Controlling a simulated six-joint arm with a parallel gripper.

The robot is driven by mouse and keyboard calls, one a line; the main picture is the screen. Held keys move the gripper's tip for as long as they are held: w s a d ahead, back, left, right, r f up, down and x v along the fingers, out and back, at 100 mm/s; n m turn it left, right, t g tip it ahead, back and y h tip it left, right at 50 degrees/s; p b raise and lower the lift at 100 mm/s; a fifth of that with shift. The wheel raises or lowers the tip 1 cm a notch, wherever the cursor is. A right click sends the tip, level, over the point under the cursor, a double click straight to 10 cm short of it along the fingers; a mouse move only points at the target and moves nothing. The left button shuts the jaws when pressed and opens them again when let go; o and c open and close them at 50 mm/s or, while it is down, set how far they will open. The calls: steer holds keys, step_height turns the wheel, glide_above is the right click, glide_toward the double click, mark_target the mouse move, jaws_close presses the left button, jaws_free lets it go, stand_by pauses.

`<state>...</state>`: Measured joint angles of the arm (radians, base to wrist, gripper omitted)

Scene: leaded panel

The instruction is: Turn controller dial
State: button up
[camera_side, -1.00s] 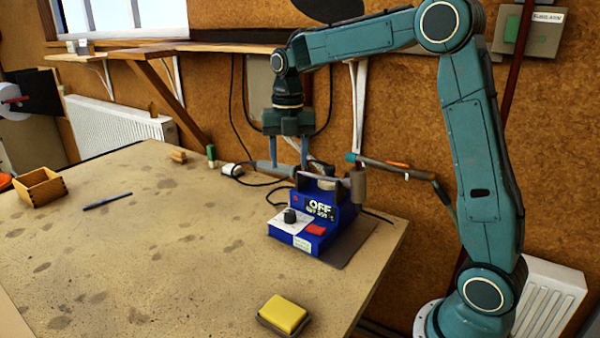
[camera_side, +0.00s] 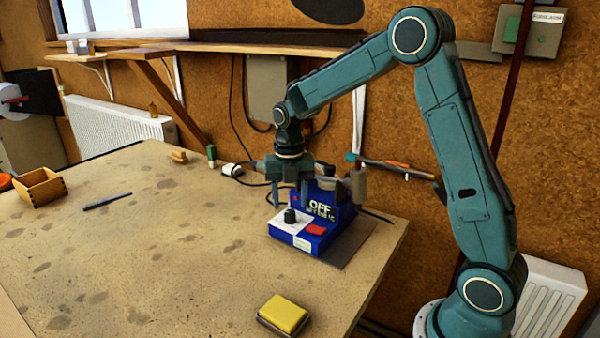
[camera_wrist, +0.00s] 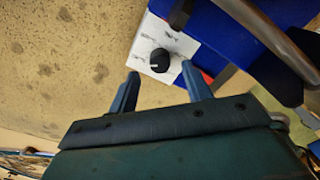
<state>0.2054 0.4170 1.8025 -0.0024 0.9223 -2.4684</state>
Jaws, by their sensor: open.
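The blue controller (camera_side: 300,236) stands on the table and reads OFF on its upper face. Its black dial (camera_side: 290,215) sits on a white plate at the front left, beside a red switch (camera_side: 316,229). In the wrist view the dial (camera_wrist: 160,61) lies just beyond my fingertips, on the white plate (camera_wrist: 150,45) with small, unreadable marks. My gripper (camera_side: 290,202) is open and empty, pointing down close above and behind the dial. In the wrist view my gripper (camera_wrist: 160,76) shows its two fingers apart, with the dial between their lines. I cannot tell whether a finger touches the controller.
A holder with a tool (camera_side: 358,180) rises at the controller's back right. A yellow sponge (camera_side: 284,313) lies at the front edge. A wooden box (camera_side: 40,187) and a pen (camera_side: 107,201) lie at left. The table's middle is clear.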

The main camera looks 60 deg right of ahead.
mark_target(290, 211)
steer(key=shift+f, duration=1.6)
steer(key=c, duration=1)
